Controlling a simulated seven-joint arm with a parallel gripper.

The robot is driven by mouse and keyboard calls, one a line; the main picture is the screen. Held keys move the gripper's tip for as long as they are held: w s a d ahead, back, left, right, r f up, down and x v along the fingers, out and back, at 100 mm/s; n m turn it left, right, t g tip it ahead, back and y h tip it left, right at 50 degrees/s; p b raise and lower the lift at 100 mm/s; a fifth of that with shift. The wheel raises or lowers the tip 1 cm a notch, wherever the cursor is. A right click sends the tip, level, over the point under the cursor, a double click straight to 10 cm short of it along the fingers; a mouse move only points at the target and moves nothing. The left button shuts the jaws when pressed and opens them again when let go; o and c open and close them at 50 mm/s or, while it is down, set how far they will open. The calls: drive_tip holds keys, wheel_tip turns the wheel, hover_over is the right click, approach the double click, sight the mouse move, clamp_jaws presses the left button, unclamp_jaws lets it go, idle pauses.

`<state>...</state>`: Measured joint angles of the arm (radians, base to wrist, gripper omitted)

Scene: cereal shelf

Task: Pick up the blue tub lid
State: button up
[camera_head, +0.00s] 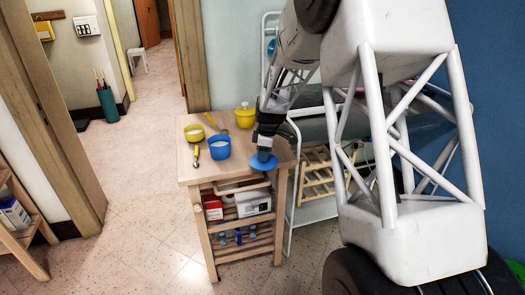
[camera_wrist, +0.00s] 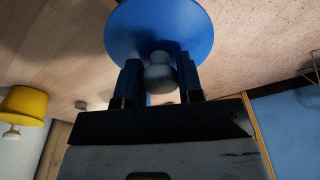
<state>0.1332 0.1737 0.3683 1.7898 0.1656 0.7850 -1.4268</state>
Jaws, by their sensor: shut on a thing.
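The blue tub lid (camera_head: 264,163) is a round disc with a grey knob, near the right front edge of the wooden cart's top. My gripper (camera_head: 264,143) is above it. In the wrist view, the fingers of my gripper (camera_wrist: 160,78) are closed on the knob, and the blue lid (camera_wrist: 160,28) spreads beyond them. Whether the lid touches the cart top is hard to tell. The open blue tub (camera_head: 219,149), with pale contents, stands on the cart left of the lid.
The wooden cart (camera_head: 188,171) also bears a yellow bowl (camera_head: 194,133), a lidded yellow tub (camera_head: 245,118) and yellow-handled utensils (camera_head: 196,156). Boxes (camera_head: 252,203) sit on its lower shelf. A white metal rack (camera_head: 292,180) stands close on the right.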

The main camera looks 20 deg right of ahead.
drive_tip(key=shift+s, duration=0.2)
drive_tip(key=shift+w, duration=0.1)
idle(0.5)
drive_tip(key=w+a+r, duration=0.5)
drive_tip(key=w+a, duration=0.2)
drive_tip(key=w, duration=0.1)
drive_tip(key=w+a+r, duration=0.5)
drive_tip(key=w+a, duration=0.2)
drive_tip(key=w, duration=0.2)
drive_tip(key=shift+w, duration=0.25)
drive_tip(key=shift+f, duration=0.2)
wheel_tip(320, 180, down, 6)
idle(0.5)
drive_tip(key=shift+f, duration=0.75)
idle(1.3)
